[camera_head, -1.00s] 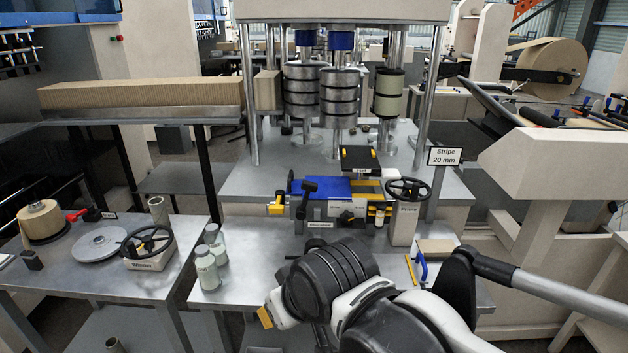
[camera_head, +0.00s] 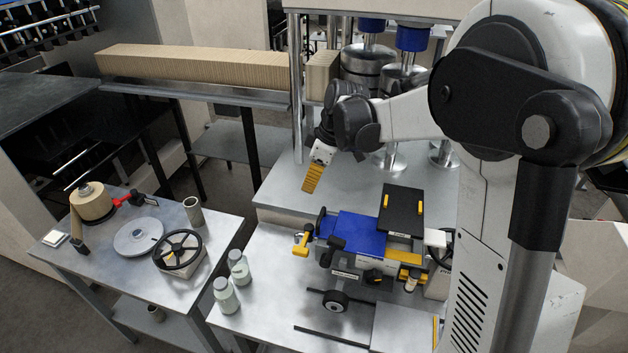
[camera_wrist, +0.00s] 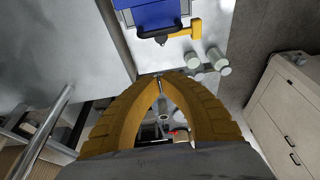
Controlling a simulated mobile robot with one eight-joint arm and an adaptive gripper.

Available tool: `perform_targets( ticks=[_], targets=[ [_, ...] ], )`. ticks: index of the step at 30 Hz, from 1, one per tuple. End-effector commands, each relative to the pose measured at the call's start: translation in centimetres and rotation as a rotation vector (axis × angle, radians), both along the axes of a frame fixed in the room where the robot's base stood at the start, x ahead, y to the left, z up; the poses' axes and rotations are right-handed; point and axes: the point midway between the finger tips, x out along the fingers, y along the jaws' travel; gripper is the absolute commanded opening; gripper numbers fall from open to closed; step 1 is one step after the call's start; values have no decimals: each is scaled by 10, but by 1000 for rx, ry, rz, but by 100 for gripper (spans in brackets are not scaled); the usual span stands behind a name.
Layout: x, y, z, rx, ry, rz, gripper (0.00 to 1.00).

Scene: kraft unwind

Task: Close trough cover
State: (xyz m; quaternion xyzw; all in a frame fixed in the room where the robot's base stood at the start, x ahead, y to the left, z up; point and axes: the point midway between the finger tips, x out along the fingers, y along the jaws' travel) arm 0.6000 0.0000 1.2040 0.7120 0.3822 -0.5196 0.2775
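A blue panel (camera_head: 362,233) lies on the bench unit, with a black plate (camera_head: 403,212) bearing two yellow strips to its right. I cannot tell for sure which of them is the trough cover. A yellow-orange handle (camera_head: 302,242) sticks out at the unit's left end. My gripper (camera_head: 308,188) hangs above the bench, behind and left of the blue panel, apart from it. In the wrist view the ribbed yellow fingers (camera_wrist: 160,80) meet at the tips with nothing between them. The blue panel (camera_wrist: 155,14) and yellow handle (camera_wrist: 185,32) show beyond them at the top.
Two capped bottles (camera_head: 239,268) stand on the lower bench left of the unit. A side table (camera_head: 120,262) at left holds a handwheel (camera_head: 178,250), a grey disc (camera_head: 138,236) and a brown roll (camera_head: 91,201). Metal rollers (camera_head: 368,68) stand behind my gripper.

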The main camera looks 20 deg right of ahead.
Motion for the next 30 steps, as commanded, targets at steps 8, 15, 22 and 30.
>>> perform_targets(
  ticks=[8, 15, 22, 30],
  targets=[
    [8, 12, -45, 0, 0, 0, 0],
    [16, 25, -93, -1, -1, 0, 0],
    [-1, -1, -86, -1, -1, -3, 0],
    [-6, -8, -84, -1, -1, -3, 0]
  ],
)
